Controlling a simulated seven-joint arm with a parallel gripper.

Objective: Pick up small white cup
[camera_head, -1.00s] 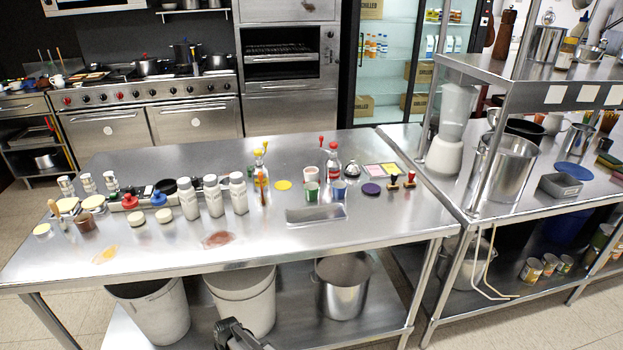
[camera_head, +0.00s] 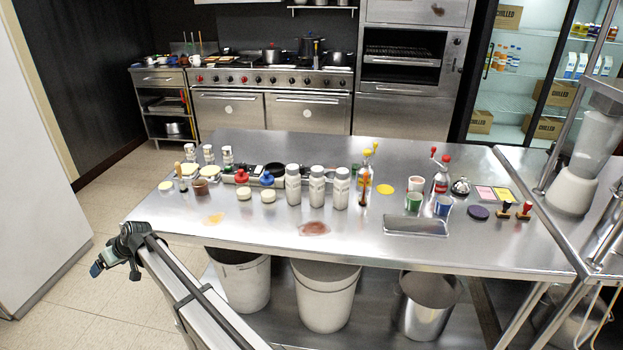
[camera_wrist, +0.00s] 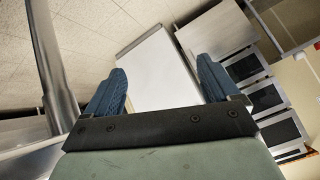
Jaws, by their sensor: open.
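A small white cup (camera_head: 416,184) stands on the steel table (camera_head: 350,243), right of the middle in the head view. It is behind a green cup (camera_head: 413,203) and a blue cup (camera_head: 443,206). My gripper (camera_head: 96,269) is off the table's left front corner, over the floor, far from the cup. In the wrist view my gripper (camera_wrist: 160,88) has its two blue fingers wide apart with nothing between them. The cup does not show in the wrist view.
White shaker bottles (camera_head: 293,185) stand mid-table. A red-topped bottle (camera_head: 440,180) stands close to the cup's right. A steel tray (camera_head: 416,226) lies in front of the cups. The table's front strip is mostly clear. A blender (camera_head: 592,150) stands at right.

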